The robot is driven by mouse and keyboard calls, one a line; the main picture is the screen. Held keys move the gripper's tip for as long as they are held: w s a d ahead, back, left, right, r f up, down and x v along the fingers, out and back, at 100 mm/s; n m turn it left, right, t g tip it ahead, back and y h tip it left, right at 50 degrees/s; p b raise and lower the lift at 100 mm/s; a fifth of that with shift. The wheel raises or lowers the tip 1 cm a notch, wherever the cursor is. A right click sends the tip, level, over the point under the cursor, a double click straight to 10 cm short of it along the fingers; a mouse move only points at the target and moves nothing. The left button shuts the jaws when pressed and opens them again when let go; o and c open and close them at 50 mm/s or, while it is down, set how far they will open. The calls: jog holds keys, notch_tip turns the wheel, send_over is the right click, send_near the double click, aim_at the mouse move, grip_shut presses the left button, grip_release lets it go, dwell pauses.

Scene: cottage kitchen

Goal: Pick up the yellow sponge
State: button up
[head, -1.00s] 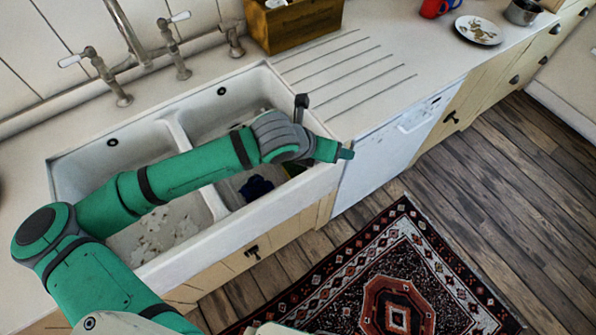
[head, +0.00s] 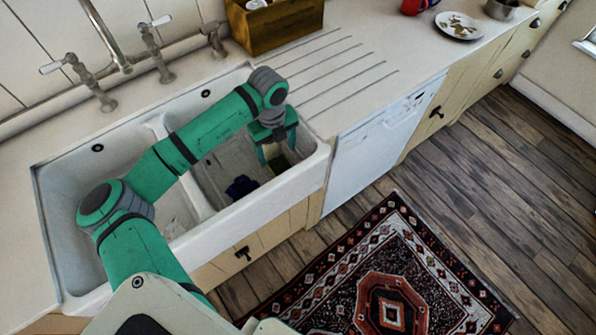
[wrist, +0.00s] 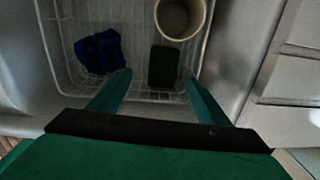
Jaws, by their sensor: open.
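A dark green rectangular block (wrist: 163,66) lies in a white wire basket in the sink. It may be the sponge with its green side up; no clear yellow shows in the wrist view. A small olive-green patch of it (head: 280,166) shows in the head view. My gripper (head: 277,152) points down into the right basin, open and empty. In the wrist view the block appears between my fingertips (wrist: 158,78), beyond them and apart from them.
A dark blue cloth (wrist: 100,50) lies left of the block in the wire basket (wrist: 60,45). A pale round cup (wrist: 181,18) stands close by the block. The sink's front wall (head: 270,205) and middle divider (head: 197,190) border the basin. A wooden box (head: 275,25) stands behind.

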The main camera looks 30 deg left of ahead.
aim_at(282, 168)
jog(key=shift+f, duration=0.55)
notch_tip(282, 168, down, 5)
jog(key=shift+r, duration=0.1)
jog(key=shift+w+d+f, duration=0.15)
jog(key=shift+d+f, duration=0.05)
jog(key=shift+f, duration=1.1)
jog(key=shift+w+d+f, duration=0.1)
jog(key=shift+d+f, duration=0.05)
jog(key=shift+f, duration=1.1)
jog(key=c, duration=1.1)
